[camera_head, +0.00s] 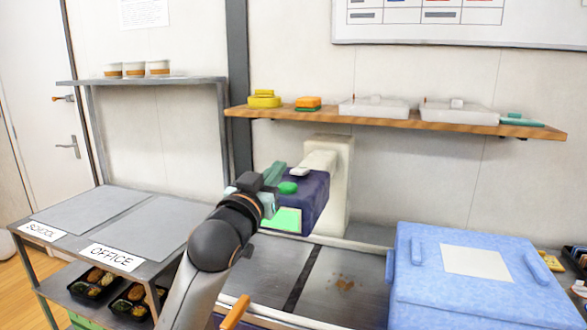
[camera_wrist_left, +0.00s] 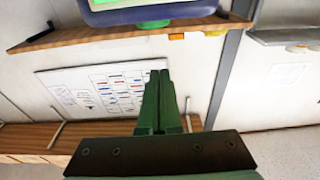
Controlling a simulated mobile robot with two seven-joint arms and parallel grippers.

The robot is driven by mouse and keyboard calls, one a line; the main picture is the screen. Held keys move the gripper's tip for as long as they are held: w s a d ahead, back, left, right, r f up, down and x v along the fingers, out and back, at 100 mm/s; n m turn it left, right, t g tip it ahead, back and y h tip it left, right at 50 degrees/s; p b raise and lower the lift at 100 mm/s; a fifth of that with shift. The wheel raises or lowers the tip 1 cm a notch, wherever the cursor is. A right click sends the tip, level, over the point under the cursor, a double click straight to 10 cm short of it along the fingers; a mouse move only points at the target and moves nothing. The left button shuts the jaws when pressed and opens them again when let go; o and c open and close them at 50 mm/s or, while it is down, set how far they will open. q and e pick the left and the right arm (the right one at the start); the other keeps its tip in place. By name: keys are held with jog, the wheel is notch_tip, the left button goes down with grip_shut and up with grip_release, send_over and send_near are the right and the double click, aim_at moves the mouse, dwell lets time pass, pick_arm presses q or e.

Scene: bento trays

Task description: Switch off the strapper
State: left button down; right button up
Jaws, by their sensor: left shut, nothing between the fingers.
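My left gripper (camera_head: 274,172) is beside the head, close to the button in the picture. In the left wrist view, its green fingers (camera_wrist_left: 160,76) are together and empty. The strapper's head (camera_wrist_left: 150,13) is at that view's top edge, with the green button (camera_wrist_left: 152,24) beyond the fingertips and a visible gap between. I cannot tell whether the gripper touches the head. My right gripper is not in view.
A wooden shelf (camera_head: 385,122) with containers runs behind the strapper. A large blue box (camera_head: 420,290) stands at right. A grey cart (camera_head: 150,225) with an OFFICE label (camera_head: 110,257) and bento trays below stands at left. An orange handle (camera_head: 235,312) is at the front.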

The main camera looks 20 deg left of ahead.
pick_arm(q)
jog(key=r+p, duration=0.1)
jog(key=p, duration=0.1)
send_over(300, 171)
jog(key=s+a, duration=0.1)
jog(key=s, duration=0.1)
jog(key=shift+w+a+r, duration=0.1)
jog(key=shift+w+r, duration=0.1)
jog(key=shift+w, duration=0.05)
jog(key=f, duration=0.3)
jog(key=shift+s+f, duration=0.1)
jog(key=shift+s, duration=0.1)
jog(key=shift+s+f, duration=0.1)
jog(key=shift+f, duration=0.3)
